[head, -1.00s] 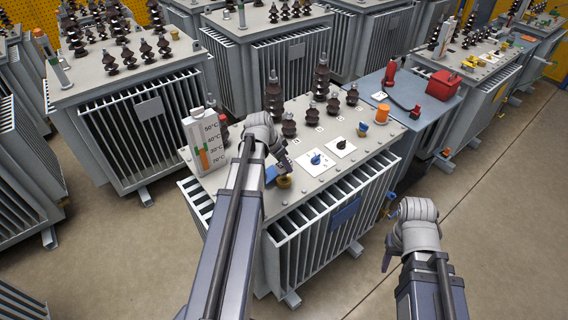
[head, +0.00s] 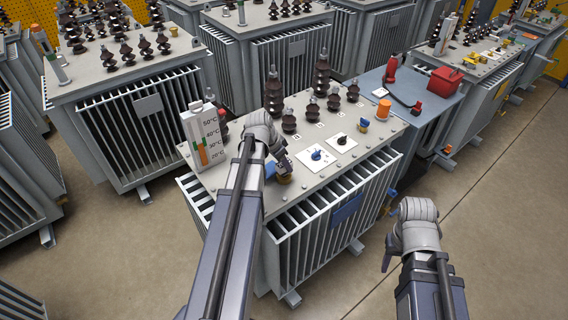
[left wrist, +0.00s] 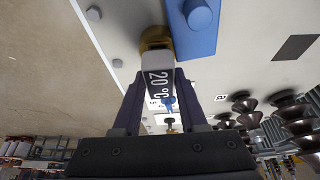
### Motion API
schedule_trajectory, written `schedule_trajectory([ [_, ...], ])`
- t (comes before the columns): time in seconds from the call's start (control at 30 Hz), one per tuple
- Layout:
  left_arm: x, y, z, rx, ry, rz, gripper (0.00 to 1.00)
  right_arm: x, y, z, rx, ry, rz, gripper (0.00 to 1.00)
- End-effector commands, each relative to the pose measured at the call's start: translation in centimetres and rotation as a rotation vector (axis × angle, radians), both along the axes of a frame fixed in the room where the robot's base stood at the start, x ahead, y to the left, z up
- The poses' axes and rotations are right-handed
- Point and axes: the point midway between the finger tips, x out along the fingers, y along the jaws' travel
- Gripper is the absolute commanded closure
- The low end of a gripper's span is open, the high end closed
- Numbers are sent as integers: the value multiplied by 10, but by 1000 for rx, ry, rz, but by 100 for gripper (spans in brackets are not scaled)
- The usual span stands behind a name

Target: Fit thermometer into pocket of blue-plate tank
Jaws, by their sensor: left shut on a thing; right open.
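In the head view the pocket (head: 284,180) shows just below the gripper. A blue plate (left wrist: 193,30) lies beside the pocket on the tank top (head: 310,180). My right gripper (head: 387,258) is open and empty, off the tank's front right.
A temperature board (head: 203,140) stands on the tank's left end. Tall brown bushings (head: 273,93) and white dial plates (head: 317,158) stand behind and right of my left gripper. A blue-grey bench (head: 445,108) with a red box (head: 444,83) adjoins on the right. Floor at right is clear.

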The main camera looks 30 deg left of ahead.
Motion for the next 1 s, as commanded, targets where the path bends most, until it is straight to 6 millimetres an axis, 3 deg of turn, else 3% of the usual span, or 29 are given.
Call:
schedule_trajectory([
  [0.3, 0, 0, -9, 0, 0, 0, 100, 0, 0, -9, 0, 0, 0, 50],
  [0.33, 0, 0, -7, 0, 0, 0, 55, 0, 0, -7, 0, 0, 0, 50],
  [0.6, 0, 0, -7, 0, 0, 0, 24, 0, 0, -7, 0, 0, 0, 50],
  [1.0, -1, 0, -3, 0, 0, 0, 23, 0, 0, -3, 0, 0, 0, 50],
])
